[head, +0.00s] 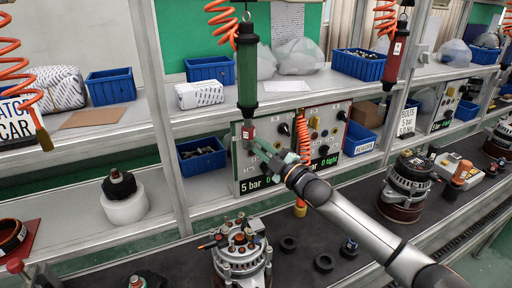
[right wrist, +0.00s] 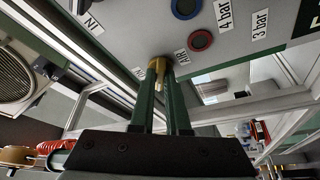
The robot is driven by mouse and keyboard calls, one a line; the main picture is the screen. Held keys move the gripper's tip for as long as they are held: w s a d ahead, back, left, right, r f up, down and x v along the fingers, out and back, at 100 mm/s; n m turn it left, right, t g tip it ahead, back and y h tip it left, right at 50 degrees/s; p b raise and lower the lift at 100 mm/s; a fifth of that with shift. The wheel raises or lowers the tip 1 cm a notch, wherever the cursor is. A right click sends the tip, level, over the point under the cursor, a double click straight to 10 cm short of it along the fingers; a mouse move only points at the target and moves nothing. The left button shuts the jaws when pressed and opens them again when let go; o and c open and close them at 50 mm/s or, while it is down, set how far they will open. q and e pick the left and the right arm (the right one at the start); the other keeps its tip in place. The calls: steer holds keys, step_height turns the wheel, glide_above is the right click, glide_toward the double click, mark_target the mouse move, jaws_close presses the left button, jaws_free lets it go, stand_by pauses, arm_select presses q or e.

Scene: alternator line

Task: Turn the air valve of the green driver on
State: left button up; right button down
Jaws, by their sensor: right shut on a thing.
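The green driver (head: 247,72) hangs upright on an orange coiled hose in the head view, in front of the left part of a grey control panel (head: 240,170). My right gripper (head: 258,147) reaches in from the lower right to the panel's left part, just below the driver. In the right wrist view its green fingers (right wrist: 166,85) are shut on a small brass valve handle (right wrist: 157,68) by a label reading AIR. The fingers hide part of the handle, and I cannot tell whether it stands on or off. My left gripper is in neither view.
The panel also carries a red button (right wrist: 200,40) and a blue one (right wrist: 186,6). A red driver (head: 395,55) hangs farther right. Blue bins stand on the shelves, including one (head: 210,68) behind the green driver. An alternator (head: 240,262) sits on the dark bench below my arm.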

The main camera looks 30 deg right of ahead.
steer(key=m+t+h, duration=0.1)
steer(key=m+h, duration=0.1)
steer(key=m, duration=0.3)
steer(key=m+t+h, duration=0.1)
steer(key=m+h, duration=0.1)
steer(key=m, duration=0.3)
steer(key=m+h+p, duration=0.1)
steer(key=m+h, duration=0.1)
steer(key=m, duration=0.3)
steer(key=shift+a+f+t+h, duration=0.2)
steer(key=shift+a+t+h, duration=0.15)
steer(key=shift+t+h, duration=0.05)
steer(key=shift+m, duration=0.3)
steer(key=c, duration=0.9)
jaws_free()
steer(key=b+v, duration=0.1)
steer(key=v, duration=1.1)
steer(key=shift+s+b, duration=0.2)
steer(key=shift+b, duration=0.15)
steer(key=shift+a+f, duration=0.1)
steer(key=shift+f, duration=0.1)
